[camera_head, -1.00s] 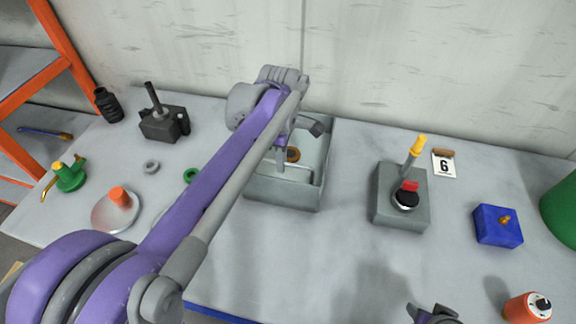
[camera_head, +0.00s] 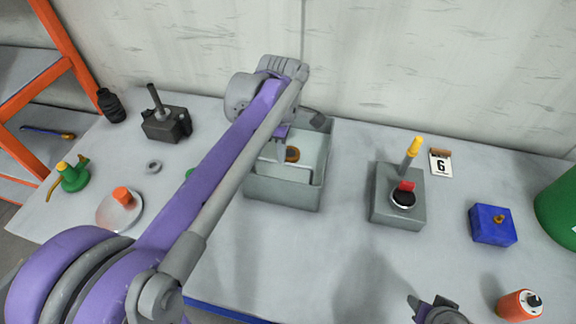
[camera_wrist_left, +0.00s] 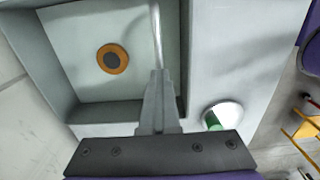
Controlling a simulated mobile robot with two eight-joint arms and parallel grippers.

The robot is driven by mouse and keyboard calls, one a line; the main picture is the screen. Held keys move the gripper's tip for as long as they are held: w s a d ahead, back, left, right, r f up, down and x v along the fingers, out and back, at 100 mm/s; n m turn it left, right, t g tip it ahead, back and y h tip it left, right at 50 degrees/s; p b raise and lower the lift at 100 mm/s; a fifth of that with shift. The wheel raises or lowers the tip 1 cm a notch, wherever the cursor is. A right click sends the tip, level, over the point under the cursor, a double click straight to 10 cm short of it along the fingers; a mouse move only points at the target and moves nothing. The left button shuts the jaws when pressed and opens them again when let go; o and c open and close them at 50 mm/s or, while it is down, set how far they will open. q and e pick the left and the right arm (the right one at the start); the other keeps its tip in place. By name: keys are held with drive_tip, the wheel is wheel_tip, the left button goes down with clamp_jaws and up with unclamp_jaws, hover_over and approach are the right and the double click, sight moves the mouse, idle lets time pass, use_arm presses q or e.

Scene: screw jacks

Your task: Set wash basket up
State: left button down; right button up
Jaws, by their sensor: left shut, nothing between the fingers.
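A grey open-topped basin (camera_head: 283,194) stands on the bench at the back middle. A lighter grey tray-like part (camera_head: 296,174) shows inside it, perhaps the wash basket; I cannot tell for sure. An orange-brown ring with a dark centre (camera_head: 292,155) lies inside, also clear in the left wrist view (camera_wrist_left: 112,59). My left gripper (camera_head: 281,155) points down over the basin. In the left wrist view its fingers (camera_wrist_left: 158,80) are shut and empty, with a thin silver rod (camera_wrist_left: 157,35) in line with their tips; contact is unclear. My right gripper (camera_head: 434,308) is partly visible at the bottom edge.
A grey box with a yellow-tipped lever and red-black knob (camera_head: 397,208), a number 6 card (camera_head: 440,163), a blue box (camera_head: 493,226) and an orange cylinder (camera_head: 519,304) stand right. A black jack (camera_head: 165,124) and green oiler (camera_head: 72,177) stand left. The front middle of the bench is clear.

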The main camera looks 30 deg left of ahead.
use_arm(q)
drive_tip(key=shift+r+p, duration=0.35)
drive_tip(key=shift+r, duration=0.25)
use_arm(e)
drive_tip(key=shift+w+r, duration=0.2)
drive_tip(key=shift+r, duration=0.3)
use_arm(q)
drive_tip(key=shift+r+p, duration=0.95)
drive_tip(key=shift+r, duration=0.85)
use_arm(e)
drive_tip(key=shift+w+r, duration=0.3)
drive_tip(key=shift+r, duration=0.4)
drive_tip(key=shift+w+r, duration=0.25)
drive_tip(key=shift+r, duration=0.45)
use_arm(q)
drive_tip(key=c, duration=1.6)
unclamp_jaws()
drive_tip(key=c, duration=0.7)
unclamp_jaws()
